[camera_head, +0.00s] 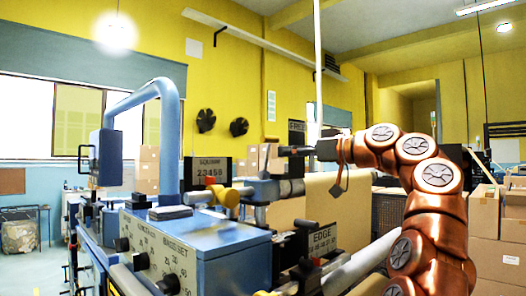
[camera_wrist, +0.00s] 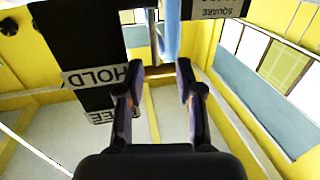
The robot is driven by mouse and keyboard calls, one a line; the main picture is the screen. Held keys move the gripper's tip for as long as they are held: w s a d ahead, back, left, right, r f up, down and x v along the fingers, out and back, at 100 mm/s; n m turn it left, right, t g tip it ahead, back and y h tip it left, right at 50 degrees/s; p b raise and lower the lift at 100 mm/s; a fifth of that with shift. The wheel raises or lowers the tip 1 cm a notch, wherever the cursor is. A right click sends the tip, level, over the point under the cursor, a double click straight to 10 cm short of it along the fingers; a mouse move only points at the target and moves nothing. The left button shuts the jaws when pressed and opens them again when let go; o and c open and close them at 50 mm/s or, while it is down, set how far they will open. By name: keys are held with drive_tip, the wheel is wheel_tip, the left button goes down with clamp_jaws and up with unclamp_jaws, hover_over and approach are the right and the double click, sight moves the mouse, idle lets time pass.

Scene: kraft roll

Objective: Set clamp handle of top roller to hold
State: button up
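My gripper (camera_head: 298,150) reaches in from the right above the grey roller end (camera_head: 276,188) in the head view. In the wrist view its two fingers (camera_wrist: 158,100) are apart, with an open gap between them. A thin upright rod with a brownish-grey crosspiece (camera_wrist: 158,71), possibly the clamp handle, shows beyond and between the fingertips; I cannot tell whether they touch it. A HOLD label (camera_wrist: 101,77) shows upside down on a dark plate left of the fingers. Another label (camera_wrist: 112,116), partly hidden by the left finger, seems to read FREE.
A blue control box (camera_head: 200,250) with knobs stands below the roller. A SQUARE scale (camera_head: 212,169) and an EDGE plate (camera_head: 322,240) are close by. A blue bent tube (camera_head: 150,90) rises at left. Brown paper (camera_head: 325,205) lies behind. Cardboard boxes (camera_head: 485,225) stand at right.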

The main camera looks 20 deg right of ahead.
sight(268, 150)
drive_tip(key=shift+w+d+r+p+x, duration=0.1)
drive_tip(key=shift+r+p+x, duration=0.1)
drive_tip(key=shift+x, duration=1.05)
drive_tip(key=shift+w+d+r+p+x, duration=0.1)
drive_tip(key=shift+p+x, duration=0.15)
drive_tip(key=shift+x, duration=1)
drive_tip(key=shift+d+r+p+x, duration=0.1)
drive_tip(key=shift+p+x, duration=0.1)
drive_tip(key=shift+x, duration=1.1)
drive_tip(key=shift+c, duration=0.2)
clamp_jaws()
